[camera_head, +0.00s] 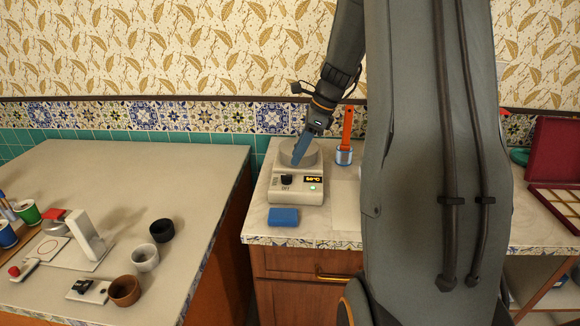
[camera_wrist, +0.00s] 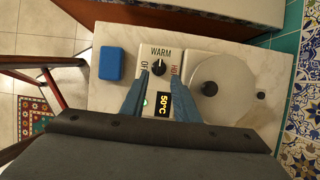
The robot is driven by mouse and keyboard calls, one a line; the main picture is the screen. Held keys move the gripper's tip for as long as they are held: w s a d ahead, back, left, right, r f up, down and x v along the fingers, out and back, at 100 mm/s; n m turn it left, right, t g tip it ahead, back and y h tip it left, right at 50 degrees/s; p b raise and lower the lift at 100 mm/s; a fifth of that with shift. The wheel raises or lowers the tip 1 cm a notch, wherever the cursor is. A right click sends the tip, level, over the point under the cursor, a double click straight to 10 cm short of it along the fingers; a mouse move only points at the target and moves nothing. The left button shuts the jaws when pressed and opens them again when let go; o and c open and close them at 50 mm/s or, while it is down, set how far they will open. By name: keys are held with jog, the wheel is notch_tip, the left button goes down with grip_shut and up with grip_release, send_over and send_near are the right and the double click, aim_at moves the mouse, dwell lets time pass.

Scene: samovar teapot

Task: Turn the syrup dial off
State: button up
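The syrup warmer (camera_head: 297,192) is a pale box on the counter with a round metal pot (camera_head: 300,152) on top. Its black dial (camera_head: 287,180) is on the front panel, beside a lit 50°C display (camera_wrist: 164,104) and a green light (camera_head: 313,187). In the wrist view the dial (camera_wrist: 159,66) has OFF at left, WARM at top and HOT at right. Its white mark seems to point toward WARM. My gripper (camera_wrist: 160,79) is open, its two blue fingers apart on either side of the dial's line. Contact cannot be told. In the head view my gripper (camera_head: 296,164) is above the dial.
A blue block (camera_head: 284,216) lies in front of the warmer. An orange-handled tool (camera_head: 347,130) stands in a blue-and-white holder behind right. Several cups, including a brown one (camera_head: 125,291), stand on the left table. A red case (camera_head: 556,150) is far right.

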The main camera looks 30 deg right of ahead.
aim_at(287, 175)
jog(key=p+x, duration=0.1)
jog(key=x, duration=0.6)
jog(key=shift+f, duration=0.15)
grip_shut()
